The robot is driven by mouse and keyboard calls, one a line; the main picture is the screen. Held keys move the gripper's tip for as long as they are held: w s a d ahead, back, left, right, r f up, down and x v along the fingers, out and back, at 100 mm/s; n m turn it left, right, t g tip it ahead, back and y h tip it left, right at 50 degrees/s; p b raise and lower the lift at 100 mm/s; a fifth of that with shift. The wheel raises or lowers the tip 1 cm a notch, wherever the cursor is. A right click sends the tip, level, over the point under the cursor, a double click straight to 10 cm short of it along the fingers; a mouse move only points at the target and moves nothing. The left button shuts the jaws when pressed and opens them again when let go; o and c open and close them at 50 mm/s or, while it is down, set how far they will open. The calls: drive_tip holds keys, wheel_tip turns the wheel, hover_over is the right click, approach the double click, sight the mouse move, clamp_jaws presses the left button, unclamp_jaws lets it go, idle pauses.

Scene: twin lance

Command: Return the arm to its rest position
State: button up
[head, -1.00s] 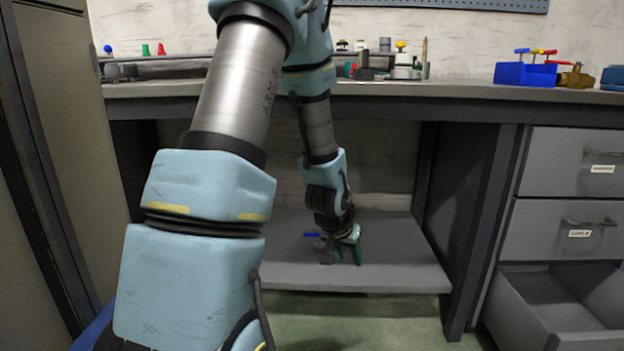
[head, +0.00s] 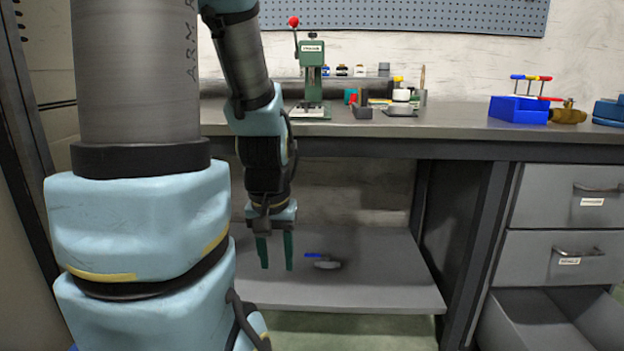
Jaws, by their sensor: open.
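My gripper (head: 276,252) hangs in front of the bench with its two green fingers pointing down. The fingers are apart with nothing between them. It is in front of the left part of the lower shelf (head: 375,290). A small grey part with a blue handle (head: 325,261) lies on that shelf, to the right of my fingers and apart from them. My arm fills the left side of the head view and hides part of the bench.
The bench top (head: 450,126) carries a green press (head: 311,75), a blue bin (head: 518,109) and a brass fitting (head: 568,113). An open drawer (head: 555,318) sticks out at lower right. A grey upright panel (head: 18,200) stands at far left.

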wheel_tip(320, 180, up, 30)
drive_tip(key=p, duration=2.7)
drive_tip(key=shift+f, duration=0.25)
